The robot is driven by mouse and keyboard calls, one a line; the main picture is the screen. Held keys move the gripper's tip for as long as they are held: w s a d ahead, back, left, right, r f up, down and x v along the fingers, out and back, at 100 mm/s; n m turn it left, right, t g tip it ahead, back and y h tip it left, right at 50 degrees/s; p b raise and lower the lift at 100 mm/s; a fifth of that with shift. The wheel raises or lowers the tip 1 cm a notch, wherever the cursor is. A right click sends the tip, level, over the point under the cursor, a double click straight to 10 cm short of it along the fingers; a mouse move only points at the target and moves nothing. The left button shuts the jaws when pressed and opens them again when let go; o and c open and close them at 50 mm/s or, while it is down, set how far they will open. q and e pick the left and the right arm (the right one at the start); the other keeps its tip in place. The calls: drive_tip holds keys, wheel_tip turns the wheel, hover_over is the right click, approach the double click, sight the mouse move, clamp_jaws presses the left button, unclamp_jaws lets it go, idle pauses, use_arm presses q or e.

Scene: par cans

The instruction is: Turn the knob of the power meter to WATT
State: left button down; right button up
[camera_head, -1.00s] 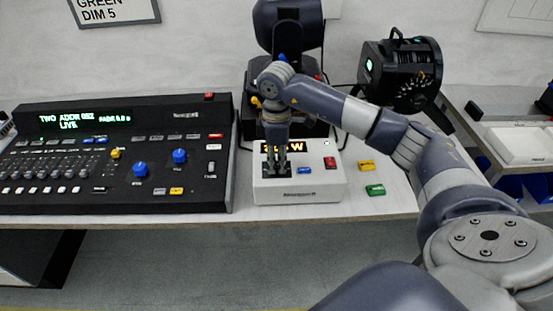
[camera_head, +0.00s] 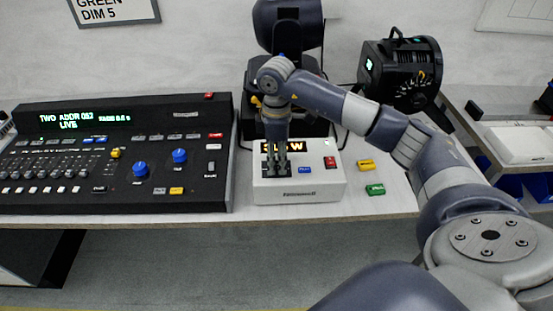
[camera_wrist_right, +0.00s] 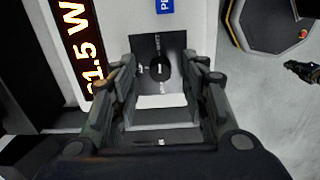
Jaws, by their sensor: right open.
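The power meter (camera_head: 325,187) is a white box with an orange lit display, at the front edge of the table. Its black knob (camera_wrist_right: 160,69) sits on a dark labelled plate (camera_wrist_right: 171,43) in the right wrist view; the labels are too small to read. My right gripper (camera_head: 275,170) points down over the left part of the meter. In the wrist view, the open right gripper (camera_wrist_right: 164,75) has a finger on each side of the knob, with gaps showing. The display (camera_wrist_right: 77,40) shows a reading ending in W. My left gripper is not in view.
A black lighting console (camera_head: 110,160) stands left of the meter. A stage light (camera_head: 400,75) and a dark moving-head lamp (camera_head: 288,30) stand behind. Yellow (camera_head: 366,165) and green (camera_head: 375,189) blocks lie right of the meter. The front table edge is close.

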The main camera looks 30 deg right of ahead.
sight(276, 164)
wheel_tip(276, 164, up, 11)
idle(0.3)
idle(0.5)
